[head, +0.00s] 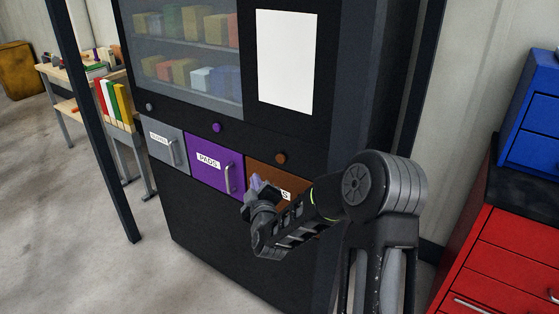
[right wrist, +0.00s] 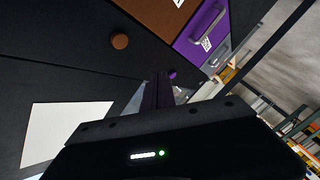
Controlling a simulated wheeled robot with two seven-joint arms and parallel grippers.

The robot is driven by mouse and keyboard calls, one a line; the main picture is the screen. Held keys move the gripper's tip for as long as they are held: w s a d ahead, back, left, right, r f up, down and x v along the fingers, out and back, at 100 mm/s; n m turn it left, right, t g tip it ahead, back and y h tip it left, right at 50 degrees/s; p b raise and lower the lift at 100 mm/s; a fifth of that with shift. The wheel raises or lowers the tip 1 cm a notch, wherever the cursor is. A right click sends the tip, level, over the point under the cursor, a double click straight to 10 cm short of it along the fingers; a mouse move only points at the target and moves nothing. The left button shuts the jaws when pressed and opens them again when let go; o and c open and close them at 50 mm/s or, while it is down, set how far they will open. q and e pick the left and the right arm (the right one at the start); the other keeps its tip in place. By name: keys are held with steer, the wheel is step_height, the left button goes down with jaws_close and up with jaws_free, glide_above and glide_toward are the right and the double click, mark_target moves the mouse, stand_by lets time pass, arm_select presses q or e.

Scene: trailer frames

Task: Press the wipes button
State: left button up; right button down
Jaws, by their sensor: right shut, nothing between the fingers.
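A dark dispenser cabinet (head: 205,240) has three drawers, each with a round button above it. The brown drawer (head: 262,172) has a label mostly hidden by my arm; only a final "S" shows. The brown button (head: 281,158) is above it and also shows in the right wrist view (right wrist: 120,41). The purple drawer (head: 205,178) reads "PADS", with a purple button (head: 216,127) above. My right gripper (head: 257,187) is shut and empty, in front of the brown drawer's left part. In the right wrist view its fingers (right wrist: 160,92) appear near the purple button (right wrist: 172,74).
A grey drawer (head: 162,145) with a grey button (head: 149,106) is at the left. A white panel (head: 285,62) and a glass window with boxes are above. A red cabinet (head: 490,250) and blue drawers (head: 535,115) stand right. A dark post (head: 95,120) stands left.

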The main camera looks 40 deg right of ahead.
mark_target(281, 159)
steer(key=shift+d, duration=0.1)
stand_by(0.3)
steer(key=w+d, duration=0.2)
steer(key=d, duration=0.6)
steer(key=shift+w+d, duration=0.15)
steer(key=shift+w, duration=0.1)
steer(key=shift+b, duration=0.3)
stand_by(1.6)
steer(key=shift+w+d+b, duration=0.15)
steer(key=shift+d+b, duration=0.2)
steer(key=shift+b, duration=0.1)
